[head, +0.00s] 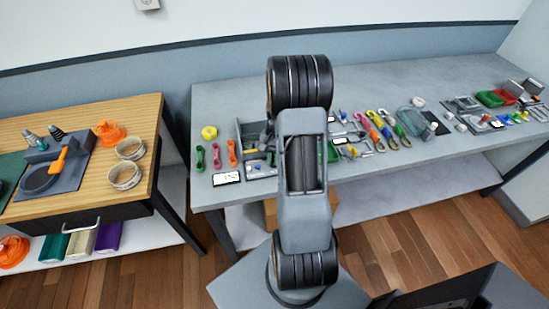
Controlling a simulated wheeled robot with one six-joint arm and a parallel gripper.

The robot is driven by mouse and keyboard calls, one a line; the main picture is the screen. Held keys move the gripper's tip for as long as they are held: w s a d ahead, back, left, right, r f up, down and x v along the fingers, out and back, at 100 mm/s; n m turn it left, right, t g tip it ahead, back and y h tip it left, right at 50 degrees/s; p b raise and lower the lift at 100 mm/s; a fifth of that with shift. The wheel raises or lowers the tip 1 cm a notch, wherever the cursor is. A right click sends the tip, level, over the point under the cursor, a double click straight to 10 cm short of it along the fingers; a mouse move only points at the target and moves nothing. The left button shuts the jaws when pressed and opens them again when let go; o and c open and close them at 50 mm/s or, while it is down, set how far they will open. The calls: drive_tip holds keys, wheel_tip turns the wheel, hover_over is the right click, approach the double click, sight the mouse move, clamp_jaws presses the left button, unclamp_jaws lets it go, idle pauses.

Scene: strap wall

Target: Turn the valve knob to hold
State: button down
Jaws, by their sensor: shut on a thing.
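My arm rises in the middle of the head view, and its links cover what lies behind them. I cannot make out my gripper's fingertips; a dark grey part just left of the arm may belong to the wrist. I cannot identify the valve knob for certain. A grey box-like fixture (242,132) stands on the grey bench beside the arm, partly hidden by it. A yellow round piece (209,133) sits on the bench left of this fixture, apart from it.
The grey bench (400,80) holds green and red handles, colored hooks (376,128) and small parts. A wooden table (100,185) at left bears an orange-handled fixture (58,160) and two rings (128,162). Its corner is near the bench. The bench's back strip is clear.

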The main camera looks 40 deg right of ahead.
drive_tip(key=n+g+h, duration=0.1)
drive_tip(key=n, duration=0.3)
drive_tip(key=shift+a+f+n, duration=0.1)
drive_tip(key=shift+n, duration=0.3)
idle(0.4)
drive_tip(key=c, duration=1.2)
unclamp_jaws()
drive_tip(key=v, duration=0.9)
drive_tip(key=b+v, duration=0.1)
drive_tip(key=v, duration=0.4)
drive_tip(key=shift+w+a, duration=0.1)
drive_tip(key=shift+a, duration=0.25)
